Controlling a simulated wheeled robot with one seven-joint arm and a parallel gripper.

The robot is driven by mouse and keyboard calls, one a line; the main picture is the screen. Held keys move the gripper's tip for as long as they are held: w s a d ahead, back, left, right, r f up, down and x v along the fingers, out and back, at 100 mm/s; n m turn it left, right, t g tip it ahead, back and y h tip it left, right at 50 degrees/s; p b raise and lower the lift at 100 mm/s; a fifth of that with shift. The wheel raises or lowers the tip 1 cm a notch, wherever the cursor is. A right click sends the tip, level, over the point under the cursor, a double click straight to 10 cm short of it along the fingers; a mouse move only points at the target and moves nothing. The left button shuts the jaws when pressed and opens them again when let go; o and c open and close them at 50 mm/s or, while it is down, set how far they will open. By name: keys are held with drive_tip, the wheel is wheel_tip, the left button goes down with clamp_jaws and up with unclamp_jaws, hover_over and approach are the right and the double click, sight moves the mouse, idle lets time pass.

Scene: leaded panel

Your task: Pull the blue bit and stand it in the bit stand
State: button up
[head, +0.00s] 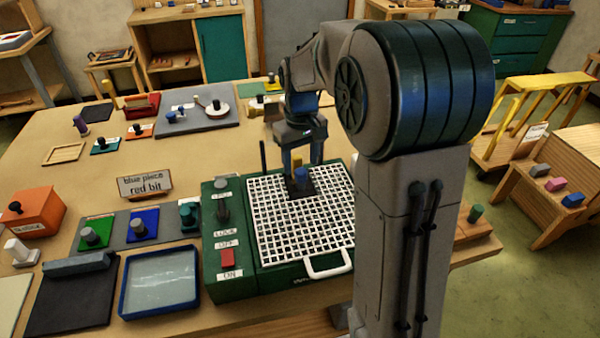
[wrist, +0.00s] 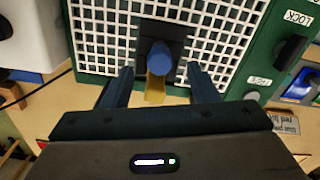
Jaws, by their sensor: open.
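The blue bit (head: 302,181) stands upright in a dark square plate on the white grid of a green machine. In the wrist view, the blue bit (wrist: 160,57) shows as a round blue peg just ahead of the fingers. My gripper (head: 303,163) is open above the back part of the grid. In the wrist view, the fingers of my gripper (wrist: 160,82) are spread left and right of a yellow piece, with nothing held. I cannot tell for sure which thing is the bit stand; a wooden block (head: 478,232) with a green peg is at the right edge.
A sign (head: 145,186) reads "blue piece red bit". A blue-rimmed tray (head: 124,300) and coloured knobbed blocks lie to the left.

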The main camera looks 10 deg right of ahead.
sight(301, 170)
wheel_tip(301, 170, down, 6)
drive_tip(key=shift+r, duration=0.1)
drive_tip(key=shift+c, duration=0.3)
drive_tip(key=shift+p, duration=0.3)
drive_tip(key=c, duration=1.1)
